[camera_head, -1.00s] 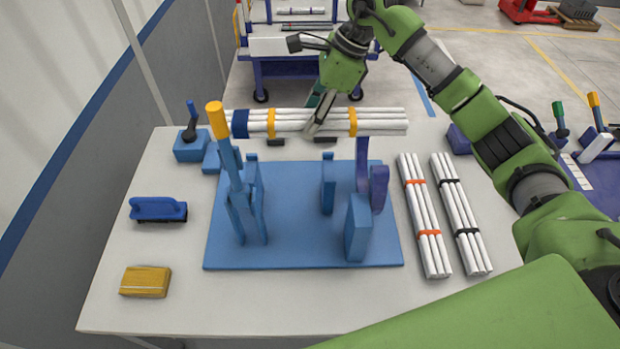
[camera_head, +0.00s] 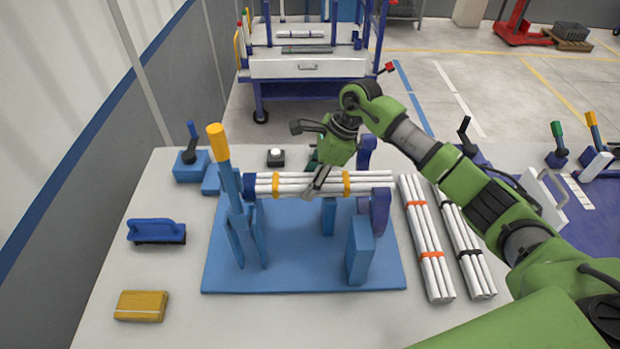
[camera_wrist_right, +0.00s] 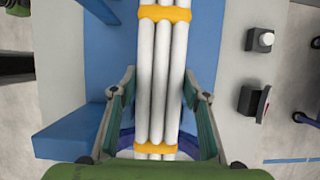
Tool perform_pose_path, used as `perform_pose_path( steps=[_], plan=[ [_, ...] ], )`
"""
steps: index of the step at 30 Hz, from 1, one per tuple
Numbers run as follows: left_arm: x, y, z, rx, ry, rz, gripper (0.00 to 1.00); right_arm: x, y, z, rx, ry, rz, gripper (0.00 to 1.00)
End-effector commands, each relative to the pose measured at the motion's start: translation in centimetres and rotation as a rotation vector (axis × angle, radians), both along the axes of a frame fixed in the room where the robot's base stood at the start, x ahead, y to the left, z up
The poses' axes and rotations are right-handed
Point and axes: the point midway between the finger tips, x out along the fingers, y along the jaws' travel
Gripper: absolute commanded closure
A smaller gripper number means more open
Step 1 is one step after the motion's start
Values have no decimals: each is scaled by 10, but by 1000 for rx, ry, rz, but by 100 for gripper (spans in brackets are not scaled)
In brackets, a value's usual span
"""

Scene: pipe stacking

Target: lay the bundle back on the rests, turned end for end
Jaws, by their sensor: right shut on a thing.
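The bundle (camera_head: 290,187) is several white pipes with two yellow bands and a blue end at the left. It lies level, left to right, over the blue base plate (camera_head: 290,268). My right gripper (camera_head: 316,186) is shut on it between the bands. The wrist view shows the bundle (camera_wrist_right: 162,75) between the two fingers (camera_wrist_right: 163,105). The rests are blue uprights at the left (camera_head: 245,240) and purple ones at the right (camera_head: 379,212). The blue end is close beside the yellow-topped post (camera_head: 217,145). I cannot tell whether the bundle touches the rests. My left gripper is out of view.
Two other bundles, orange-banded (camera_head: 427,240) and black-banded (camera_head: 465,245), lie right of the plate. A blue brush (camera_head: 157,231) and a yellow block (camera_head: 141,306) lie at the left. A button box (camera_head: 276,158) stands behind. The front of the table is clear.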

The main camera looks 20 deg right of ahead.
Motion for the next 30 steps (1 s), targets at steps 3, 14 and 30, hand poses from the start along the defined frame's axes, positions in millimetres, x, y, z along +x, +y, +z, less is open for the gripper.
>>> perform_pose_path(
  steps=[3, 14, 30],
  plan=[
    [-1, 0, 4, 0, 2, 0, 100, 0, 0, -6, 2, -1, 0, 89],
    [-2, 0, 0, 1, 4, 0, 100, 0, 0, -10, 1, -1, 0, 45],
    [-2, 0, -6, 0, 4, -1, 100, 0, -6, 3, -1, -7, -1, 41]
  ],
)
